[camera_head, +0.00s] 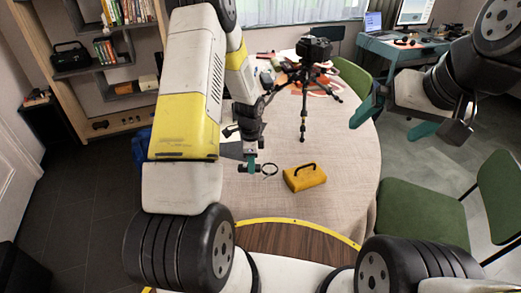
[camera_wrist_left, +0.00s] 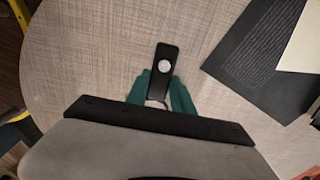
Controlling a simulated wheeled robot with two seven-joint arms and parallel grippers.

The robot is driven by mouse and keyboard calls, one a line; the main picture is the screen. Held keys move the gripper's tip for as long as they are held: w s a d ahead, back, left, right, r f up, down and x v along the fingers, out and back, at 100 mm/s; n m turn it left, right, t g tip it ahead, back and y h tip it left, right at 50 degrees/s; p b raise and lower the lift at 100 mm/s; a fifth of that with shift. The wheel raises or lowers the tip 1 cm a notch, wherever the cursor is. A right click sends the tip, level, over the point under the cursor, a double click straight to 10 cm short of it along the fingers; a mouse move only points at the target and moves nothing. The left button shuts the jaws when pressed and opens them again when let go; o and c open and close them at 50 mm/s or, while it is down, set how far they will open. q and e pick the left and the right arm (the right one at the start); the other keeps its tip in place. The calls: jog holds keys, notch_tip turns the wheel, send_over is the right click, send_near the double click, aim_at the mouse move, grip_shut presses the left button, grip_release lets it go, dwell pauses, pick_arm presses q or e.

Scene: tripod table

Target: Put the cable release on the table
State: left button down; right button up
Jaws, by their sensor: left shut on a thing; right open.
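The cable release (camera_wrist_left: 166,68) is a small black body with a round grey button. In the left wrist view it stands between the green fingertips of my left gripper (camera_wrist_left: 162,92), which is shut on it. In the head view my left gripper (camera_head: 249,160) is over the left part of the table (camera_head: 335,200), and a thin black cable loop (camera_head: 269,170) shows beside its tips. I cannot tell whether the release touches the tabletop.
A yellow case with a black handle (camera_head: 305,177) lies right of my left gripper. A tripod with a camera (camera_head: 307,75) stands at the back. A dark sheet (camera_wrist_left: 262,62) lies nearby. Bare cloth surrounds the release. Green chairs (camera_head: 425,212) stand on the right.

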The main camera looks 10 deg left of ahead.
pick_arm(q)
jog(key=shift+f, duration=1.1)
jog(key=c, duration=1.1)
grip_release()
jog(key=shift+f, duration=0.1)
jog(key=s+r+n+t, duration=0.1)
jog(key=s+r+n, duration=0.1)
jog(key=r, duration=1)
jog(key=s+r+n+t, duration=0.1)
jog(key=r+n, duration=0.1)
jog(key=r, duration=0.9)
jog(key=s+d+r+n+t+h, duration=0.1)
jog(key=s+r+n+t, duration=0.1)
jog(key=s+r+n, duration=0.3)
jog(key=s+d+r+n+t+h, duration=0.1)
jog(key=s+d+r+n+t, duration=0.1)
jog(key=s+r+n, duration=0.4)
jog(key=s+r, duration=0.5)
jog(key=s, duration=0.4)
jog(key=shift+d+r, duration=0.25)
jog(key=shift+r, duration=0.1)
